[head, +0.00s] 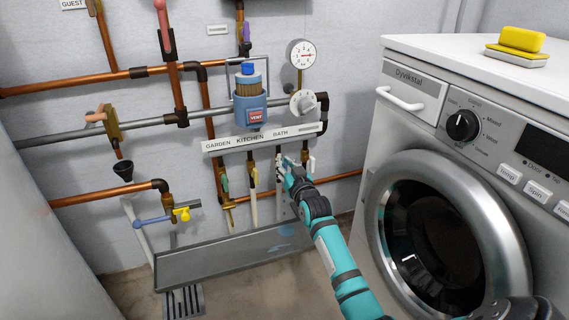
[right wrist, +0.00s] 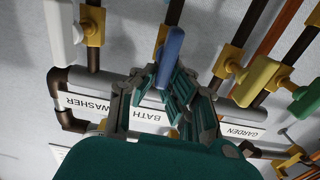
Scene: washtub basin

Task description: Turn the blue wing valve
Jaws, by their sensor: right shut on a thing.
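In the right wrist view, a blue valve handle (right wrist: 171,45) stands between the fingers of my right gripper (right wrist: 166,78). The gripper is shut on it, near the BATH label (right wrist: 147,116). In the head view, my right gripper (head: 283,170) reaches the row of valves below the label strip (head: 262,138) and covers that handle. A separate blue lever (head: 150,221) sits at the lower left, beside a yellow handle (head: 183,214). My left gripper is not in view.
A grey trough (head: 205,262) lies below. The washing machine (head: 420,130) stands close on the right. Copper pipes (head: 75,84) and a gauge (head: 301,54) are above.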

